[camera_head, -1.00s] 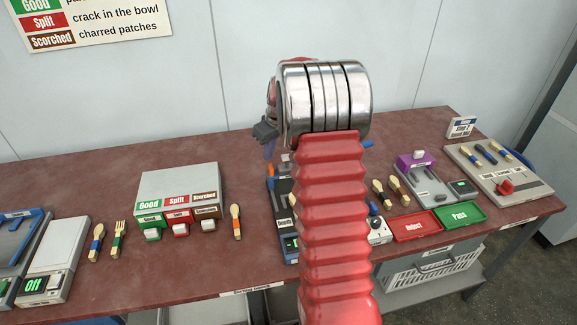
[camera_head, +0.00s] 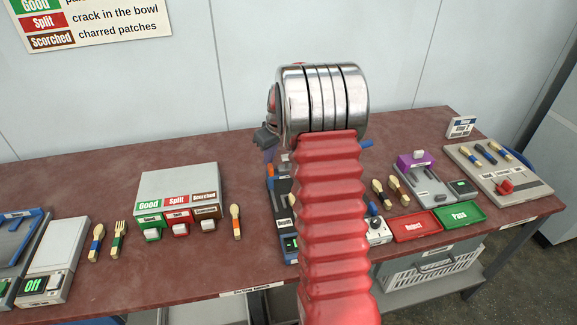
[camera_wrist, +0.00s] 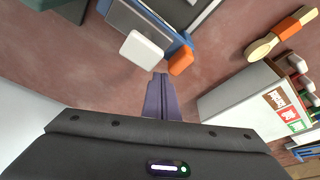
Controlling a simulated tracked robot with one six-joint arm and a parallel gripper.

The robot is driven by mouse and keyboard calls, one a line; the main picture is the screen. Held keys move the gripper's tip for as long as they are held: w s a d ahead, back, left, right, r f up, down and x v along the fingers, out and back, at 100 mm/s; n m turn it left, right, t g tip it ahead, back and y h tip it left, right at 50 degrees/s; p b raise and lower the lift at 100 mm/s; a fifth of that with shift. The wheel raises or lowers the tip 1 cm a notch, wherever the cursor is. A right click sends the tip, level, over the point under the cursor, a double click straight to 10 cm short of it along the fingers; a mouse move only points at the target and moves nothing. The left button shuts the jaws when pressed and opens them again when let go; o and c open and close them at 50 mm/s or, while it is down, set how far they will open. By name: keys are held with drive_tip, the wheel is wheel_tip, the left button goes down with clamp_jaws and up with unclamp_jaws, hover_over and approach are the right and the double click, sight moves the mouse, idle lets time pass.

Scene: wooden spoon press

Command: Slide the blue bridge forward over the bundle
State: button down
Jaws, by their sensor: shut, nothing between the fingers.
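My gripper (camera_head: 268,154) is left of the metal wrist in the head view, above the table's middle. Its purple fingers (camera_wrist: 161,95) are shut and empty in the wrist view, pointing toward a station with a white block (camera_wrist: 145,50), an orange knob (camera_wrist: 181,61) and a blue part (camera_wrist: 186,42). The fingertips look close to the white block and orange knob; contact cannot be told. A blue end (camera_head: 367,143) shows right of my arm in the head view. I cannot tell whether either blue piece is the bridge. My arm hides much of the station, and no bundle is clearly visible.
A grey sorting box (camera_head: 178,182) with Good, Split and Scorched labels stands to the left, with a wooden spoon (camera_head: 236,222) beside it. Red (camera_head: 416,226) and green (camera_head: 459,215) trays lie to the right. The table behind the sorting box is clear.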

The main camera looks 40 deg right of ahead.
sight(272, 170)
drive_tip(key=shift+s+a, duration=0.2)
drive_tip(key=shift+s, duration=0.3)
drive_tip(key=shift+s+a, duration=0.25)
drive_tip(key=shift+s, duration=0.25)
drive_tip(key=shift+s+a, duration=0.2)
drive_tip(key=shift+s, duration=0.25)
drive_tip(key=shift+s+a, duration=0.35)
drive_tip(key=shift+s, duration=0.3)
drive_tip(key=shift+s+a, duration=0.3)
drive_tip(key=shift+s, duration=0.3)
drive_tip(key=shift+s+a, duration=0.3)
drive_tip(key=shift+s, duration=0.35)
drive_tip(key=shift+s+a, duration=0.3)
drive_tip(key=shift+s, duration=0.3)
drive_tip(key=shift+s+a, duration=0.2)
drive_tip(key=shift+s, duration=0.2)
drive_tip(key=shift+w+d, duration=0.25)
drive_tip(key=shift+w, duration=0.3)
